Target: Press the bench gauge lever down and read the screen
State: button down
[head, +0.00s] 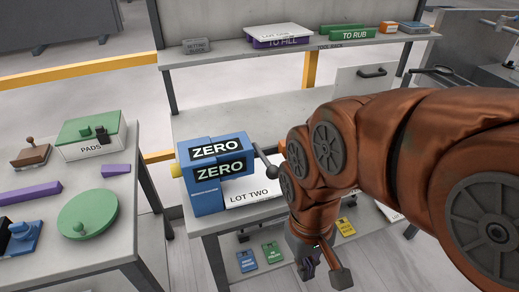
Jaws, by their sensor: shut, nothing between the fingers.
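The blue bench gauge (204,195) stands upright on the grey bench, left of my arm. It has two dark panels, and each reads "ZERO". A lever (265,161) with a dark ball end sticks out on its right side, partly hidden behind my arm. A yellow knob (175,170) is on its left side. My gripper (324,270) is shut and empty. It appears below and right of the gauge in the picture, near the bench's front edge, apart from the lever.
A white "LOT TWO" box or sheet (250,191) lies beside the gauge. A rear shelf (300,52) holds several boxes. Left, another table (110,235) carries a "PADS" box (91,146) and a green disc (88,214). Coloured packs (247,260) lie below the bench top.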

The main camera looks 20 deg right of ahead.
aim_at(271, 170)
jog(key=u, duration=0.55)
jog(key=k, duration=1.35)
jog(key=u, duration=0.9)
jog(key=i, duration=1.3)
jog(key=z, duration=0.85)
